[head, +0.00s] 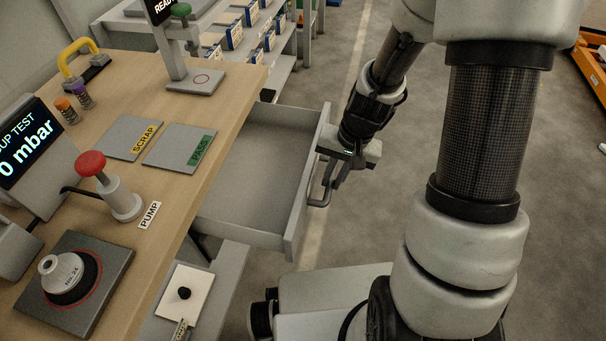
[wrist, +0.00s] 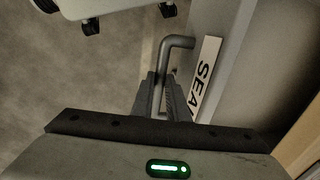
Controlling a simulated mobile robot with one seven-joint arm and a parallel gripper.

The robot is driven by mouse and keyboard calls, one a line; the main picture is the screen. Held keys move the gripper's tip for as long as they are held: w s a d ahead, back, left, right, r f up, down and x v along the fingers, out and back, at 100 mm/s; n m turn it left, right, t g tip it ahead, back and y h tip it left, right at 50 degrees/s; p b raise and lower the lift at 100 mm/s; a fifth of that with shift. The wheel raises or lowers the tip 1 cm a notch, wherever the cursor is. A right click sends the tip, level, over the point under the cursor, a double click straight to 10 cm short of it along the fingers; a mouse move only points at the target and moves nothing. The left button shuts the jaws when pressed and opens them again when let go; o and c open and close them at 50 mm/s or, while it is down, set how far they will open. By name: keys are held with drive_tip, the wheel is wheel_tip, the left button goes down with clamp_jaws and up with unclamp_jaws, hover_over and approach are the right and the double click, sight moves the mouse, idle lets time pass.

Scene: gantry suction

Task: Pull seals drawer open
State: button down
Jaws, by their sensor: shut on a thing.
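The seals drawer (head: 238,190) is a grey drawer under the wooden bench. In the head view it stands well pulled out from the bench, and its inside looks empty. Its bar handle (head: 321,197) is on the front panel. My gripper (head: 334,181) is at the handle, outside the front panel. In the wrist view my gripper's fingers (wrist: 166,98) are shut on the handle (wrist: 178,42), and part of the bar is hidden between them. A white label (wrist: 205,75) reading "SEA" is beside the handle on the drawer front; the rest of it is hidden.
The bench top (head: 185,88) holds SCRAP and PASS plates, a red-topped PUMP button (head: 91,164) and a display. A lower shelf (head: 215,293) with a white plate is below the drawer. Shelves with boxes stand behind. Bare floor (head: 395,215) lies right of the drawer.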

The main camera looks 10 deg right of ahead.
drive_tip(key=shift+s+d, duration=0.3)
drive_tip(key=shift+d, duration=0.55)
drive_tip(key=shift+s+d, duration=0.3)
drive_tip(key=shift+d, duration=0.55)
drive_tip(key=c, duration=2)
unclamp_jaws()
drive_tip(key=s+d+r+p, duration=0.1)
drive_tip(key=d+r+p, duration=0.2)
drive_tip(key=r, duration=1.4)
drive_tip(key=shift+p, duration=0.65)
drive_tip(key=shift+s+d, duration=0.1)
